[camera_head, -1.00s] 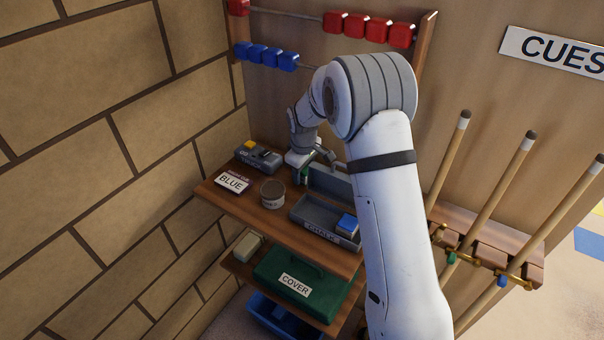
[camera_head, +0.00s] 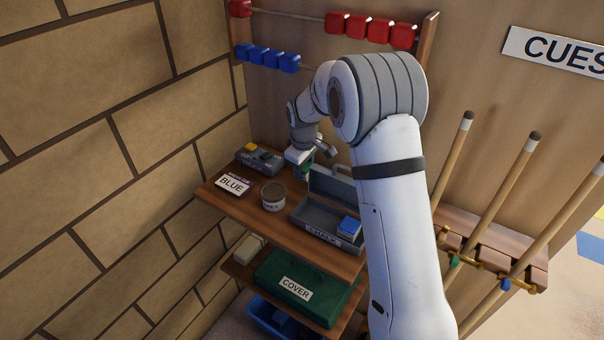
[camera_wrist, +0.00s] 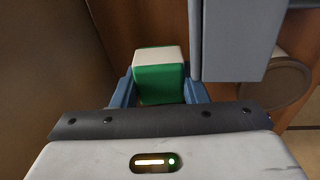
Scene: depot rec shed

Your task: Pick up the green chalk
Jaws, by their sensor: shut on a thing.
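The green chalk (camera_wrist: 160,82) is a green cube with a white face, held between the blue fingers of my gripper (camera_wrist: 160,95) in the wrist view. My gripper is shut on it. In the head view, my gripper (camera_head: 303,168) is above the back of the top shelf, left of the open chalk box's lid, and a small bit of green shows at its fingers. The grey chalk box (camera_head: 312,217), labelled CHALK, stands open with a blue chalk (camera_head: 349,227) at its right end. My arm hides part of the box's right side.
A round tin (camera_head: 273,197), a BLUE sign (camera_head: 232,184) and a grey device with a yellow button (camera_head: 259,157) share the top shelf (camera_head: 257,217). A green COVER case (camera_head: 318,299) sits below. Cues (camera_head: 484,203) stand right; abacus beads (camera_head: 268,56) hang behind.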

